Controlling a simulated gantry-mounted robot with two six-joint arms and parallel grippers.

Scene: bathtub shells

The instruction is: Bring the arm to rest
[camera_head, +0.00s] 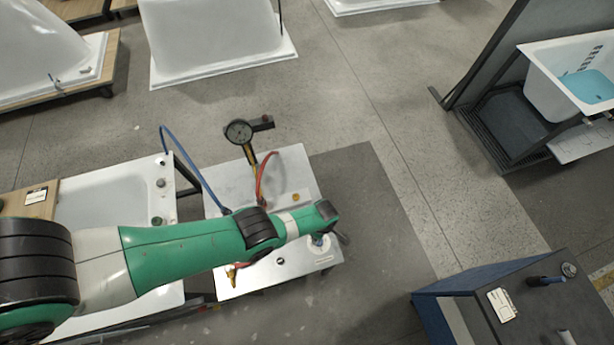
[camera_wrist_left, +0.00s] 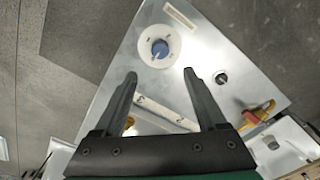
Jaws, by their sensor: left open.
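My left arm (camera_head: 180,254) is green and grey and reaches in from the left, over a metal panel (camera_head: 262,186). In the head view its gripper is mostly hidden behind the wrist. In the left wrist view my left gripper (camera_wrist_left: 159,76) is open, with its two dark fingers apart and nothing seen between the tips. The panel (camera_wrist_left: 228,62) lies beyond the fingers. A blue knob (camera_wrist_left: 160,48) on a white round plate is just past the fingertips; whether they touch it I cannot tell. My right gripper is not in view.
A pressure gauge (camera_head: 238,132) stands at the panel's back edge, with blue (camera_head: 190,158) and red hoses nearby. A yellow-red valve handle (camera_wrist_left: 258,112) is on the panel. A white tub (camera_head: 110,196) lies left. A dark cabinet (camera_head: 510,305) stands at lower right. Floor between is clear.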

